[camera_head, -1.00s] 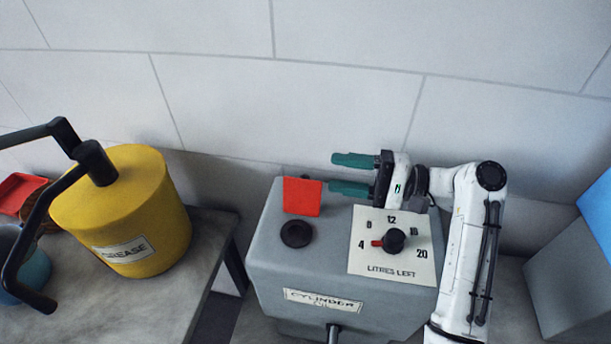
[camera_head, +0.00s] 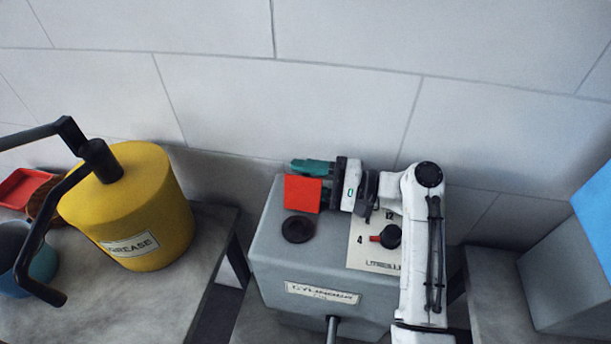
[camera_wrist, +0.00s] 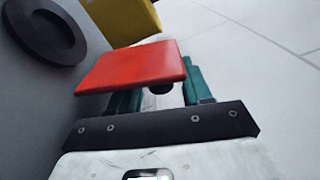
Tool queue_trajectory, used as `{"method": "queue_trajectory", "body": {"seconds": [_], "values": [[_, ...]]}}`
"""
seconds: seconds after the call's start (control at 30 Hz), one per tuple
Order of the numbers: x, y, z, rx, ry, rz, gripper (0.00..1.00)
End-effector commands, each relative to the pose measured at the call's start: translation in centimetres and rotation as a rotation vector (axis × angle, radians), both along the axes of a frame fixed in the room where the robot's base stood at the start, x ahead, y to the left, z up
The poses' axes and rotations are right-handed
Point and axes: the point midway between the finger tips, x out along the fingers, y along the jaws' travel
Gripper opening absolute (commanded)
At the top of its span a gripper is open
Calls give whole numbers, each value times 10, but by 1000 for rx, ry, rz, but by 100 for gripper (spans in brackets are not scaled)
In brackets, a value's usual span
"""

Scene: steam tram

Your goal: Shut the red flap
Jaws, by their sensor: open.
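The red flap (camera_head: 303,194) stands raised on top of the grey cylinder oil box (camera_head: 262,240), behind a round black opening (camera_head: 298,229). My gripper (camera_head: 310,172) is at the flap's back right, its green fingers open, one seen behind the flap's top edge. In the wrist view the red flap (camera_wrist: 135,67) lies across the view in front of the green fingers and partly hides them. The black opening (camera_wrist: 45,30) shows at upper left there. I cannot tell whether a finger touches the flap.
A dial plate with a black knob (camera_head: 391,236) is on the box, partly covered by my arm. A yellow grease can (camera_head: 150,215) with a black handle stands on the left table. A tiled wall (camera_head: 290,110) is close behind. A grey block (camera_head: 560,280) stands at right.

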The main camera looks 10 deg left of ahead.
Motion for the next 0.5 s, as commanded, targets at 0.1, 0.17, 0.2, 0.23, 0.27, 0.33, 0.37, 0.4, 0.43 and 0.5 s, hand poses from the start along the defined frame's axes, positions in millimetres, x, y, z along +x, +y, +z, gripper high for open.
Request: {"method": "queue_trajectory", "body": {"seconds": [0.1,0.17,0.2,0.23,0.27,0.33,0.37,0.4,0.43,0.5], "values": [[0,0,0,0,0,0,39],[0,0,0,0,0,0,33],[0,0,0,0,0,0,30],[0,0,0,0,0,0,27],[0,0,0,0,0,0,24],[0,0,0,0,0,0,17],[0,0,0,0,0,0,14],[0,0,0,0,0,0,10],[0,-1,0,0,0,0,8],[0,0,0,0,0,0,1]]}}
